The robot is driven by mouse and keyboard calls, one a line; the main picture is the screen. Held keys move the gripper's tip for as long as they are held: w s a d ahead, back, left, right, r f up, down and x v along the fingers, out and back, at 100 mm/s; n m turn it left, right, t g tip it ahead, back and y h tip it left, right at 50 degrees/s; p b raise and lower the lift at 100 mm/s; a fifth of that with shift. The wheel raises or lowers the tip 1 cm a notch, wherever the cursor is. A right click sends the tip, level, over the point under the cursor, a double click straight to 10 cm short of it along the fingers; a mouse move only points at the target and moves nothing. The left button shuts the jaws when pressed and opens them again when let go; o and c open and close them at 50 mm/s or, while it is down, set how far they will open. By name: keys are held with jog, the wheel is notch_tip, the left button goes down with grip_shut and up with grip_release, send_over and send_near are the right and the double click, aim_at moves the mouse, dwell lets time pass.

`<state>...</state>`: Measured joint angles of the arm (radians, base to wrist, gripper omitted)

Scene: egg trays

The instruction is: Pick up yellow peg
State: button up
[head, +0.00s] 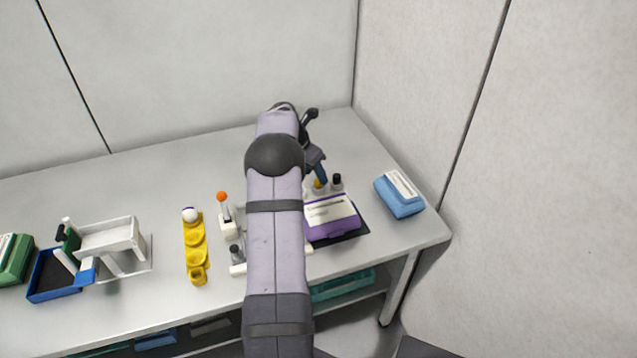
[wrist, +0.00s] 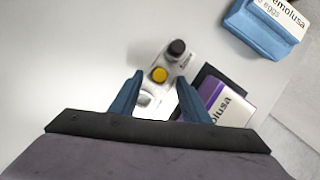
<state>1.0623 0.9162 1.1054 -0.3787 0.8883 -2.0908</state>
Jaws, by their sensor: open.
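The yellow peg (wrist: 159,75) stands in a white holder (wrist: 180,66), seen from above in the wrist view. In the head view the yellow peg (head: 317,184) shows only partly, beside the blue fingers. A dark peg (wrist: 177,47) stands next to it in the same holder, and it also shows in the head view (head: 337,180). My gripper (wrist: 158,97) is open and empty, pointing down over the holder. In the wrist view the yellow peg appears just beyond the gap between the fingertips. The peg's lower part is hidden.
A purple egg box (head: 331,217) lies on a dark mat close to the holder. A blue egg box (head: 399,194) stands to the right. Left of my arm are an orange-topped lever (head: 222,197) and a yellow stand (head: 196,245). The table behind the holder is clear.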

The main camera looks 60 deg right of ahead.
aim_at(316, 181)
jog(key=shift+x, duration=1.4)
grip_shut()
jog(key=shift+r, duration=0.1)
notch_tip(316, 181, up, 10)
jog(key=b, duration=0.1)
jog(key=w+a+f+p, duration=0.4)
jog(key=p, duration=0.1)
jog(key=shift+a+f, duration=0.15)
jog(key=shift+f, duration=0.05)
